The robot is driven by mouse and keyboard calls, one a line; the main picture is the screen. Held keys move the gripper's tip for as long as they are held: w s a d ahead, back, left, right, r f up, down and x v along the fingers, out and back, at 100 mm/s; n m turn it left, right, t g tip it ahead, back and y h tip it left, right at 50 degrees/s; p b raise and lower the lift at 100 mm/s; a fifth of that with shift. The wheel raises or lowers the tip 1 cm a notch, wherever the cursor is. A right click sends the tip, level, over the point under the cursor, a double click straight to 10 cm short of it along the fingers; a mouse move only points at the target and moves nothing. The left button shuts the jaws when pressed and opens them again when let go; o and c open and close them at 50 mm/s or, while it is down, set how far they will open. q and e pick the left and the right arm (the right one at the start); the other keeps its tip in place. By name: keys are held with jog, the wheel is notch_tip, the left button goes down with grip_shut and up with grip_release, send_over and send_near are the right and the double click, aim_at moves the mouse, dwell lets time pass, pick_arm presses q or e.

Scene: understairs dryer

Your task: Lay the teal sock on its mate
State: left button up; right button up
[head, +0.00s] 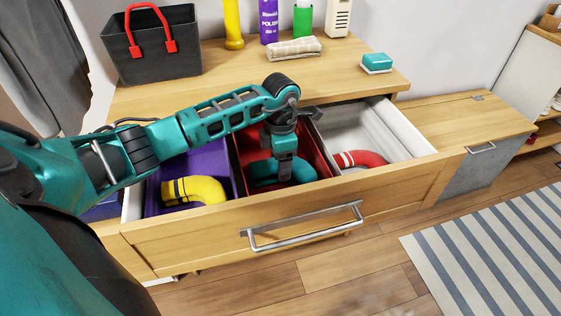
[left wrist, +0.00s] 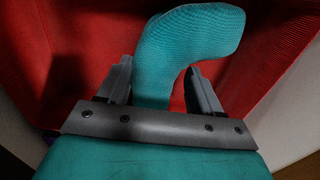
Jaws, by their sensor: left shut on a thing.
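A teal sock (head: 263,172) is in the red middle compartment (head: 243,153) of the open drawer. My left gripper (head: 285,178) reaches down into that compartment and is shut on the teal sock. In the left wrist view, the teal sock (left wrist: 190,40) passes between the two fingers (left wrist: 155,88), its bent end over the red lining. I can make out only one teal sock; whether another lies under it is hidden. My right gripper is not in view.
A yellow sock (head: 194,190) lies in the purple compartment (head: 160,172). A red sock with white stripes (head: 360,159) lies in the white compartment (head: 385,125). A black basket (head: 150,55), several bottles, a folded cloth (head: 293,48) and a soap-like block (head: 377,62) stand on the top.

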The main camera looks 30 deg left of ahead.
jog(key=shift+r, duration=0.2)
pick_arm(q)
jog(key=shift+f+b, duration=0.4)
jog(key=shift+f, duration=0.2)
jog(key=o, duration=1)
jog(key=shift+r, duration=0.1)
jog(key=shift+o, duration=0.2)
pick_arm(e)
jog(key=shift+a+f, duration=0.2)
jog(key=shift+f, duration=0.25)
pick_arm(q)
jog(key=shift+r, duration=0.2)
notch_tip(320, 180, up, 13)
jog(key=p, duration=0.2)
jog(key=shift+f, duration=0.2)
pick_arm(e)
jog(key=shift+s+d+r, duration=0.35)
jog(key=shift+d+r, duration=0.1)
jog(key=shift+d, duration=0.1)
